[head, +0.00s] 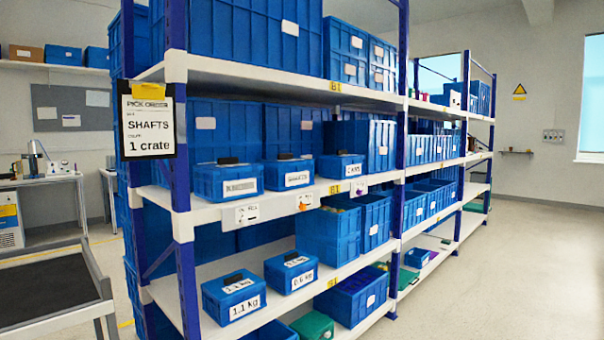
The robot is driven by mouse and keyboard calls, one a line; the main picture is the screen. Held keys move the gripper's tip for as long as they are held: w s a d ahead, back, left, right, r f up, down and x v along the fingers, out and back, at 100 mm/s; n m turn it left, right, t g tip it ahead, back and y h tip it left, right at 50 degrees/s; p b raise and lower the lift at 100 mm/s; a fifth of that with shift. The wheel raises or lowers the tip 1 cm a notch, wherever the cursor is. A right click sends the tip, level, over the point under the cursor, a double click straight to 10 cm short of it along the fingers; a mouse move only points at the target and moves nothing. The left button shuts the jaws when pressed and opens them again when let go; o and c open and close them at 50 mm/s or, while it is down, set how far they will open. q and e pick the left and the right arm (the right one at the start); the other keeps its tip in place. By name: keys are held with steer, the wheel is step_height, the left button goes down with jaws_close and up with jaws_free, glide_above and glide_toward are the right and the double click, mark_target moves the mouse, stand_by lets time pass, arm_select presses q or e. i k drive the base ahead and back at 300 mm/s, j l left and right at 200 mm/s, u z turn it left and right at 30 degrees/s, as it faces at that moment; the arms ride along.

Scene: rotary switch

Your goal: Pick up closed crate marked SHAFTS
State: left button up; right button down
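A pick order card (149,127) hangs on the blue rack post and reads SHAFTS, 1 crate. Three small closed blue crates with white front labels stand in a row on the middle shelf: a left one (208,184), a middle one (272,178) and a right one (326,171). Their label words are too blurred to read surely, so I cannot tell which says SHAFTS. On the shelf below stand two more small closed crates, one labelled 1.1 kg (212,305) and one apparently 0.6 kg (276,283). Neither of my grippers shows.
Larger blue bins (330,235) fill much of the rack, behind and beside the small crates. Small tags hang on the middle shelf's front edge (215,214). A cart with a dark top (50,288) stands at the left. The floor (500,270) at the right is clear.

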mark_target(286, 172)
steer(key=i+l+u, duration=0.2)
steer(key=i+l, duration=0.2)
steer(key=i+l+u, duration=0.2)
steer(key=i+l, duration=0.2)
steer(key=l, duration=0.25)
